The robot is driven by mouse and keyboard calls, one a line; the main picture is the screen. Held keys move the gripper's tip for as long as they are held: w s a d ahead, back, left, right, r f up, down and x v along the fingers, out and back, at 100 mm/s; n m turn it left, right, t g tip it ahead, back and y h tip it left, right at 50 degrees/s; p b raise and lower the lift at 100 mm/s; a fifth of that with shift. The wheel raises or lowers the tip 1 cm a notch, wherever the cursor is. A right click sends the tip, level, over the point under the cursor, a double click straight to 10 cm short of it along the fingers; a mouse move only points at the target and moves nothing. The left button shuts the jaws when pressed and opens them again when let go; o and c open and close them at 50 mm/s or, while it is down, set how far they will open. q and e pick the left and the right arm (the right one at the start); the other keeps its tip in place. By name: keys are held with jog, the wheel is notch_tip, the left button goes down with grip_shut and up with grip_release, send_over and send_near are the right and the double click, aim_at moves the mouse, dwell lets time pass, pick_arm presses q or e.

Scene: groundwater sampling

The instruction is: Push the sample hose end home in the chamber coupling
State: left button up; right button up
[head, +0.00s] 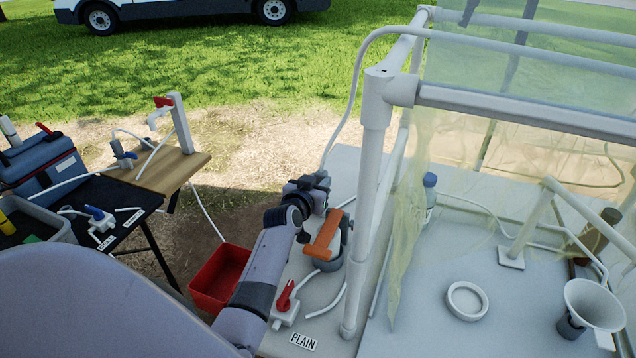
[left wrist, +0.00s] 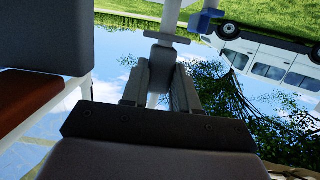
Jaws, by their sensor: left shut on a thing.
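My left gripper (head: 322,184) is beside the white frame's front post. Its fingers (left wrist: 163,72) also show in the left wrist view, closed on a pale hose end (left wrist: 167,38) with a grey collar. In the head view the white sample hose (head: 352,95) hangs from the frame's top rail down to the gripper. A chamber (head: 328,262) with a grey base stands just below the gripper, partly hidden by an orange-brown piece (head: 323,236). I cannot make out the chamber coupling for certain, nor whether the hose end touches it. My right gripper is not in view.
The white post (head: 372,170) stands close right of my gripper, with translucent sheeting (head: 412,220) behind it. A red-handled valve (head: 286,300) by the PLAIN label and a red bin (head: 208,292) are nearby. A white ring (head: 467,300) and funnel (head: 596,303) are further right.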

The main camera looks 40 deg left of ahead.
pick_arm(q)
jog(key=shift+p, duration=0.35)
dwell(0.6)
jog(key=shift+f, duration=0.2)
jog(key=shift+f+b, duration=0.35)
jog(key=shift+b, duration=0.05)
jog(key=shift+f, duration=0.2)
jog(key=o, duration=1)
jog(key=shift+s, duration=0.1)
jog(key=shift+f, duration=0.15)
jog(key=shift+s+d, duration=0.1)
jog(key=shift+s, duration=0.05)
